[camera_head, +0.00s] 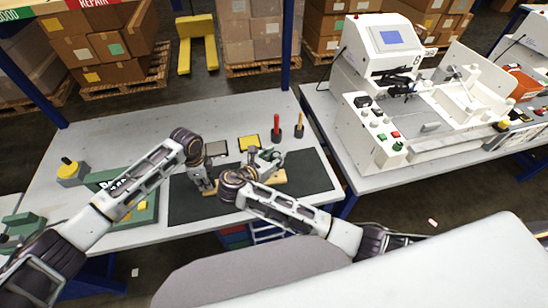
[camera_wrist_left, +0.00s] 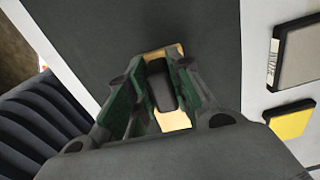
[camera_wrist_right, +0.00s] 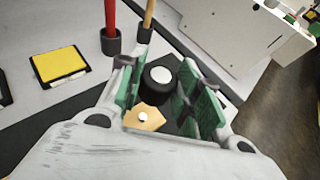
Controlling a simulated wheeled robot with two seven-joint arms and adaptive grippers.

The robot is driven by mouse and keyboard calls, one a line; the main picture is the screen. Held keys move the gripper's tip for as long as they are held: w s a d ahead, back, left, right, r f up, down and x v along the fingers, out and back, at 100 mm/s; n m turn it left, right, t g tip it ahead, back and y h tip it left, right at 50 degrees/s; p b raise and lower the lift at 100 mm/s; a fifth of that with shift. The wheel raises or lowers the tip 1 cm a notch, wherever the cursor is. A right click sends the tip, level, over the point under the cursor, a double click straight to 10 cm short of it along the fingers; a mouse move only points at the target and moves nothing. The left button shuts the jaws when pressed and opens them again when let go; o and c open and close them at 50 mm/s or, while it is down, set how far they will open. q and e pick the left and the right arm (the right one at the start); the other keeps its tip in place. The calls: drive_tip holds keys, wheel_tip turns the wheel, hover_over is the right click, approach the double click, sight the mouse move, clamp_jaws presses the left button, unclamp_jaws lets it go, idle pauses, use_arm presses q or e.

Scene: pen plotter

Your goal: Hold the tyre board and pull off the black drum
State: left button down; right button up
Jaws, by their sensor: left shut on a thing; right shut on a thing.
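The tyre board (camera_head: 279,178) is a pale wooden board on the black mat, partly hidden by my arms. My left gripper (camera_head: 208,190) is at its left end. In the left wrist view its green-padded fingers are shut on a black block (camera_wrist_left: 160,85) on the board (camera_wrist_left: 172,121). My right gripper (camera_head: 268,160) is at the other end. In the right wrist view the black drum (camera_wrist_right: 155,90), with a white round centre, sits between its green-padded fingers. A white peg top (camera_wrist_right: 143,117) shows on the board beside it. Whether the drum is clear of the board cannot be told.
A yellow pad (camera_head: 249,142) and a grey pad (camera_head: 216,148) lie behind the board. A green fixture (camera_head: 147,215) is at the left. The black mat (camera_head: 308,172) is clear at right.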

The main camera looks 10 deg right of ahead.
use_arm(q)
drive_tip(key=c, duration=1.2)
unclamp_jaws()
wheel_tip(320, 180, up, 12)
drive_tip(key=shift+f, duration=0.1)
idle(0.4)
